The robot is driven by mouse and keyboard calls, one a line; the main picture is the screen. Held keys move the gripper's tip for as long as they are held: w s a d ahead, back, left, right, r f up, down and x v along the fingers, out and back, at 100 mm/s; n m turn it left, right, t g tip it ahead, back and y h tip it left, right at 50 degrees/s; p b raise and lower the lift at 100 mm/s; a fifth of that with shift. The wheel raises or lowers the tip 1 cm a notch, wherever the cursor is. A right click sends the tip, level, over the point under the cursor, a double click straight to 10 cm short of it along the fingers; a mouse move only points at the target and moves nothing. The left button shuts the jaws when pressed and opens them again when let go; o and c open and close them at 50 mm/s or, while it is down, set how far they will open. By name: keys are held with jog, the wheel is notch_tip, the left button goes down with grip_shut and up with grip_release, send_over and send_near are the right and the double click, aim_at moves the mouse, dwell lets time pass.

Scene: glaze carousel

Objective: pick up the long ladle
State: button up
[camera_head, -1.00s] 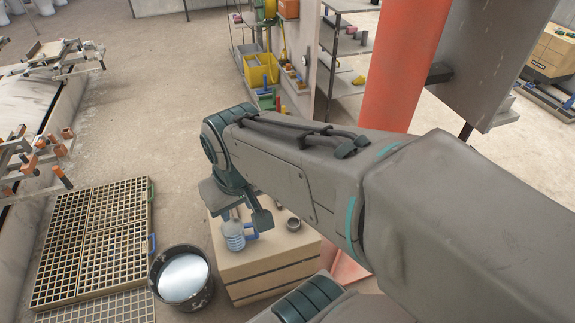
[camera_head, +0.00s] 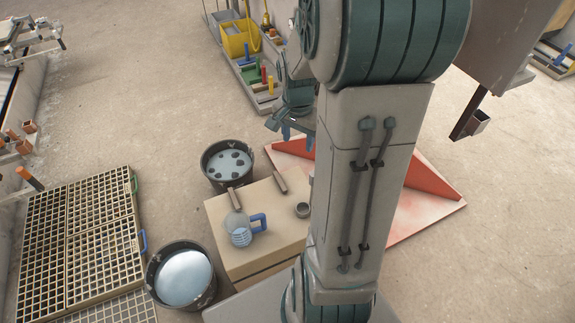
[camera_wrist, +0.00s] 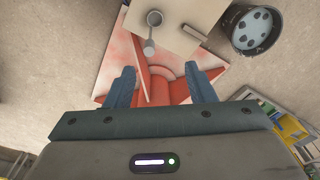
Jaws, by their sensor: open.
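A pale box (camera_head: 262,258) stands on the floor. On its top lies a small grey cup-shaped piece (camera_head: 302,210). The wrist view shows this cup (camera_wrist: 155,17) with a short grey handle (camera_wrist: 149,47) reaching past the box edge. I cannot tell which piece is the long ladle. My gripper (camera_head: 297,137) is open and empty beyond the box; in the wrist view its fingers (camera_wrist: 160,72) sit apart, short of the cup.
A dark bucket with dark spots (camera_head: 228,162) stands behind the box, and a bucket of pale liquid (camera_head: 184,278) at its front left. A red sloped base (camera_head: 425,185) lies right and behind. Grid racks (camera_head: 80,250) cover the left floor.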

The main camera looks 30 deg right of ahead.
jog(key=d+f+m, duration=0.1)
jog(key=d+f, duration=0.1)
jog(key=f, duration=0.1)
jog(key=w+d+f+m+b, duration=0.1)
jog(key=d+f+m, duration=0.1)
jog(key=f, duration=0.1)
jog(key=d+f+m+b, duration=0.1)
jog(key=d+f, duration=0.1)
jog(key=f, duration=0.1)
jog(key=shift+w+d+f+m+g+y, duration=0.2)
jog(key=shift+f+m+g+y, duration=0.1)
jog(key=shift+f, duration=0.1)
notch_tip(320, 180, down, 7)
jog(key=shift+f+b, duration=0.1)
jog(key=shift+b, duration=0.3)
jog(key=shift+s+f+b, duration=0.15)
jog(key=shift+f, duration=1.4)
jog(key=shift+s+f+b, duration=0.15)
jog(key=shift+f, duration=1.4)
jog(key=shift+d, duration=0.1)
grip_shut()
